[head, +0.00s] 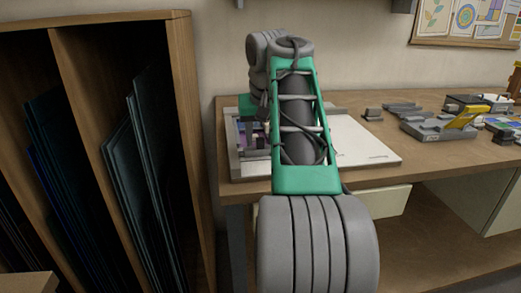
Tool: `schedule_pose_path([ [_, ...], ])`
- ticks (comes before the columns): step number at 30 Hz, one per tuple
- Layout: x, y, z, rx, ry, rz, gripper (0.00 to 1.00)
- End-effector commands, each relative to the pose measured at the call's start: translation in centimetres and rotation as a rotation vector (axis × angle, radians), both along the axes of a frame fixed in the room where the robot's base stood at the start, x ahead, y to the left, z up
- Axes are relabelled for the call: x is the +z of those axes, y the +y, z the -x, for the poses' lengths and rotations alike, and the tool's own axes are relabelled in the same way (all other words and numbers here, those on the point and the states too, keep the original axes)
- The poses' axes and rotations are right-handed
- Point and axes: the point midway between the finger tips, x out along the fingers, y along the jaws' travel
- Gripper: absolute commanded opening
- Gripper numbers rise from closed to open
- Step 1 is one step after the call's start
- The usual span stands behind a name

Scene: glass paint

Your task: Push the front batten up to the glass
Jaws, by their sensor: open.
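A pale work board (365,152) lies on the bench, its middle covered by my arm. To the left of my arm, part of a coloured glass panel (245,132) shows on the board. A grey strip (255,151) lies along the panel's near side; it may be the front batten. I cannot tell whether it touches the glass. My gripper is hidden behind my own green and grey arm, which reaches over the board.
The wooden bench (400,172) holds grey tools and a yellow-topped device (462,117) to the right of the board. A wooden rack (183,120) with upright dark glass sheets (150,170) stands close on the left. A drawer (390,203) shows under the bench.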

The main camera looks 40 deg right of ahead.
Motion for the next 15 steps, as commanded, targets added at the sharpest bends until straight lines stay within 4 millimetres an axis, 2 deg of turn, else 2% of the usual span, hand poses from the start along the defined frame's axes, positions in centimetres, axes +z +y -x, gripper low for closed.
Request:
schedule_pose_path([
  [8,-0.19,-0.07,-0.12,0.0,0.0,0.0,0.42],
  [15,-0.21,-0.07,-0.12,0.001,0.0,0.0,0.22],
])
